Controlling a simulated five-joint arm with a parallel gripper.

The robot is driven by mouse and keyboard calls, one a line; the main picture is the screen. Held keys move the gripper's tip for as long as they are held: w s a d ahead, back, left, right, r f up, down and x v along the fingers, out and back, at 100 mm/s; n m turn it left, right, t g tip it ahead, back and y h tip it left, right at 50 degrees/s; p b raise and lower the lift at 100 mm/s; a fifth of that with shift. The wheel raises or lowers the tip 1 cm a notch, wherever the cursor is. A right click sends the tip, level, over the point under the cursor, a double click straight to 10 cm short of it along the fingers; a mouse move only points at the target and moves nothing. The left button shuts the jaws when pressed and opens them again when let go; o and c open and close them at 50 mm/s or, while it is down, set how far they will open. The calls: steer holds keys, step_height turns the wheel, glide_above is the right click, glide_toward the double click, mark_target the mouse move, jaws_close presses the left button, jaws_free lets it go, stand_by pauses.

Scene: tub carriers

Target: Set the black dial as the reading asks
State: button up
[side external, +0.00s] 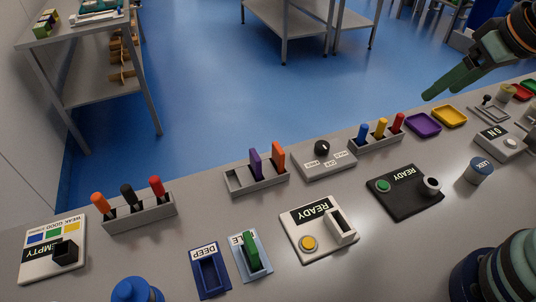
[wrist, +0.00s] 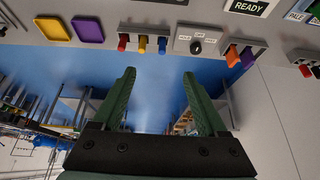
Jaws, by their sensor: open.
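The black dial (side external: 322,147) sits on a pale grey panel (side external: 318,170) near the bench's far edge. White labels lie around the dial; their words are too small to read surely. In the wrist view the dial (wrist: 196,46) is above and right of the fingers, with a light pointer mark. My gripper (side external: 436,92) has green fingers and is up at the right, well away from the dial. In the wrist view my gripper (wrist: 157,74) is open and empty. One display (side external: 315,212) reads READY, another (side external: 404,174) READY, another (side external: 42,254) EMPTY.
A rack with blue, yellow and red pegs (side external: 377,139) stands right of the dial panel; a rack with purple and orange pegs (side external: 258,180) stands left. Purple (side external: 423,125) and yellow (side external: 449,116) trays lie right. Open space is above the bench.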

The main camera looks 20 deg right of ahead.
steer(key=m+g, duration=0.3)
steer(key=g, duration=0.3)
glide_above(323, 144)
step_height(323, 144, down, 11)
step_height(323, 144, down, 12)
steer(key=shift+r, duration=0.15)
jaws_close()
